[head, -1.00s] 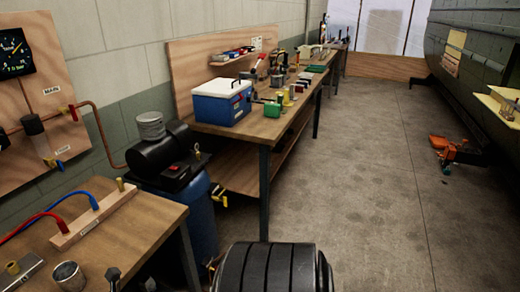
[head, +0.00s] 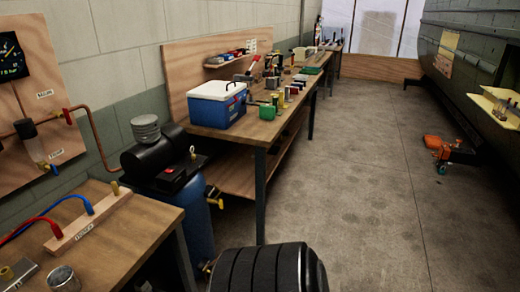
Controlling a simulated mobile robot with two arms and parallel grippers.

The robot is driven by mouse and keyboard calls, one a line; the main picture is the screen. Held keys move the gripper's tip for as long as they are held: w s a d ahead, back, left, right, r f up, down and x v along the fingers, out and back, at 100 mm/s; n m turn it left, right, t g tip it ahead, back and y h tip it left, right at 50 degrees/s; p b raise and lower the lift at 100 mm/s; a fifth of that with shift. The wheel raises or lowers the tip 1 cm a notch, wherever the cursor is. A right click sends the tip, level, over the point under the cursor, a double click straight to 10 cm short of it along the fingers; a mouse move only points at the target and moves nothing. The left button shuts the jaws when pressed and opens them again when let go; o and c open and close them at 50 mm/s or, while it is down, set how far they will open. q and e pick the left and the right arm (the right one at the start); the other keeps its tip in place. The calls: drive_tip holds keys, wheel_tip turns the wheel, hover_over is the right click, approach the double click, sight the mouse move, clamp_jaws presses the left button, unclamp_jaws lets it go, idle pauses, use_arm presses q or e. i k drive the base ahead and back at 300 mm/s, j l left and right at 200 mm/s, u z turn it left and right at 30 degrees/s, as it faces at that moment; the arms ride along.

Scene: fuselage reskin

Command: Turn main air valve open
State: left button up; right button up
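The main air valve (head: 67,116) has a small red handle and sits on a copper pipe at the wooden wall panel, on the left of the head view. A small label above it (head: 45,93) appears to read MAIN. The handle looks roughly upright; its exact turn is too small to tell. Neither of my grippers is in view, and nothing touches the valve.
A yellow-handled valve (head: 48,167) sits lower on the panel. A near bench (head: 130,235), a compressor with blue tank (head: 196,215) and a black ribbed cylinder (head: 265,270) stand below. The right-hand floor (head: 370,200) is mostly clear.

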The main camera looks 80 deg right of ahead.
sight(66, 115)
drive_tip(key=z, duration=1.45)
drive_tip(key=i+l+u, duration=0.1)
drive_tip(key=i, duration=0.4)
drive_tip(key=l, duration=0.1)
